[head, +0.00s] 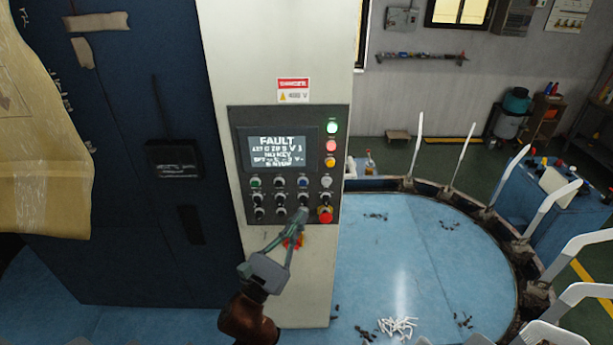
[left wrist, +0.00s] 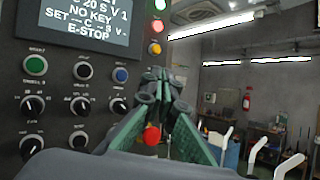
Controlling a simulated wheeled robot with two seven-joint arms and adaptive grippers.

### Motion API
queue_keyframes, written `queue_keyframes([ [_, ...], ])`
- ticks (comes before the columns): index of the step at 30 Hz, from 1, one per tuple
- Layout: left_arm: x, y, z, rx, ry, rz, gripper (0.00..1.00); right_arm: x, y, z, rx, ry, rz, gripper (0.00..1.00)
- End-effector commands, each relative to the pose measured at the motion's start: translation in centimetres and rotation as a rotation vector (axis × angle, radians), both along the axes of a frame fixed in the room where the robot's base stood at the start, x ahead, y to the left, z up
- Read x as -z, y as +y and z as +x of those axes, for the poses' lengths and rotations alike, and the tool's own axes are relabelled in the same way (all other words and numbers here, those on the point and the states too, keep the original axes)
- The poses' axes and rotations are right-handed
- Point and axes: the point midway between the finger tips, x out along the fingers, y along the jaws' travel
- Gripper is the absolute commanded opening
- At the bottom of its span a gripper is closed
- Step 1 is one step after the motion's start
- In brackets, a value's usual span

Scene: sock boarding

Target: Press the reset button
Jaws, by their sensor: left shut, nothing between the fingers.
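The control panel (head: 240,205) is on a pale cabinet column. Its screen (head: 276,147) reads FAULT, with NO KEY and E-STOP legible in the left wrist view (left wrist: 85,18). Below it is a row with a green button (head: 255,183), a dark one, a blue button (head: 303,182) and a white button (head: 327,182). The small labels are too blurred to tell which is reset. The blue button also shows in the left wrist view (left wrist: 120,75). My left gripper (head: 301,213) is shut and empty, its tips near the panel's lower knobs, below the blue button. Contact cannot be told.
A red emergency-stop knob (head: 325,215) is just right of my fingertips. Black selector knobs (head: 258,213) fill the lower rows. Green, red and amber lamps (head: 331,127) are at upper right. A round blue table (head: 420,250) with upright white forms stands to the right.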

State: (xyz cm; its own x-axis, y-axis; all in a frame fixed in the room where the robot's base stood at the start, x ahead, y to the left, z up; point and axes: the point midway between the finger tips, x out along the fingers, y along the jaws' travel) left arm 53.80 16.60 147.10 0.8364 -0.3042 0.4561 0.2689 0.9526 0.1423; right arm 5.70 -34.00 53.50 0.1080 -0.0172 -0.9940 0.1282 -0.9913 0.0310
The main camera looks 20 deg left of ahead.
Motion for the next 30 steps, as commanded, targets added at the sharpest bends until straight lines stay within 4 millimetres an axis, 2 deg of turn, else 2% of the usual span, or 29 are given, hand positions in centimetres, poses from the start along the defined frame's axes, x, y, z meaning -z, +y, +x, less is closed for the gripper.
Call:
queue_keyframes([
  [4, -0.8, -0.7, -0.3, -0.005, -0.044, 0.054, 0.0, 0.0, 0.1, -0.2, 0.001, 0.002, 0.002, 0.34],
  [16, -0.7, -0.6, 0.2, -0.006, -0.043, 0.053, 0.0, 0.1, 0.1, -1.3, 0.004, 0.016, 0.0, 0.34],
  [20, -0.7, -0.2, 1.3, -0.007, -0.043, 0.054, 0.0, 0.2, 0.1, -1.1, 0.003, 0.014, 0.001, 0.34],
  [30, -0.7, 1.1, 5.8, -0.007, -0.043, 0.051, 0.0, 0.5, 0.0, -0.6, 0.002, 0.007, 0.0, 0.34],
])
